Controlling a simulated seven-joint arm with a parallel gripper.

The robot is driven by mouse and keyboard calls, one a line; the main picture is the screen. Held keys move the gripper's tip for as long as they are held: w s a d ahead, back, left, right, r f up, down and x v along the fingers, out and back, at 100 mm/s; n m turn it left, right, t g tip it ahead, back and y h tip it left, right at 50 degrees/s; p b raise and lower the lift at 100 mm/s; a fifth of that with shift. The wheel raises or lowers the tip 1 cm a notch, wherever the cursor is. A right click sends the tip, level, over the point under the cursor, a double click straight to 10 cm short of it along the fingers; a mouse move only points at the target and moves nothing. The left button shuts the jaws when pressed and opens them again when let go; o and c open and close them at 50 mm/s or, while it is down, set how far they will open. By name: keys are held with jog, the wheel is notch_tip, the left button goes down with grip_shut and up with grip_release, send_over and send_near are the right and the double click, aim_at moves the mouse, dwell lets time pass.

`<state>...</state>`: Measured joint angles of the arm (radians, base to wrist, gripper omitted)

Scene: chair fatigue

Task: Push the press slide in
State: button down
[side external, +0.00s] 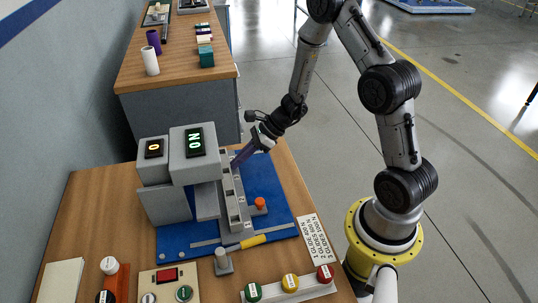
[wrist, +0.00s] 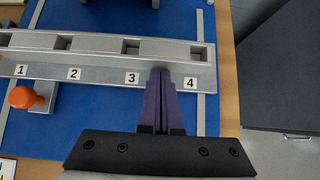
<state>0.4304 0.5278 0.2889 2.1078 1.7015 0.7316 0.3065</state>
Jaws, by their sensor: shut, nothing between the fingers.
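A long grey bar with square pockets and labels 1 to 4 (wrist: 100,66) lies across the wrist view; I take it for the press slide. In the side view this bar (side external: 233,205) runs along the right of the grey press housing (side external: 193,155). My gripper (side external: 238,162) is at the bar's far end, tilted down. In the wrist view its purple fingers (wrist: 161,75) are together and empty, with their tips over the bar's front face between labels 3 and 4. I cannot tell whether they touch it.
An orange knob (wrist: 22,97) stands beside the bar near label 1. The bar rests over a blue base plate (side external: 270,190). A yellow-handled tool (side external: 253,241), a small grey post (side external: 222,262) and coloured buttons (side external: 290,282) are nearer the front. A second bench (side external: 180,75) stands behind.

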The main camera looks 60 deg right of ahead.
jog(key=w+a, duration=0.4)
jog(key=shift+w+a+r, duration=0.1)
jog(key=shift+w+a, duration=0.05)
jog(key=shift+a, duration=0.05)
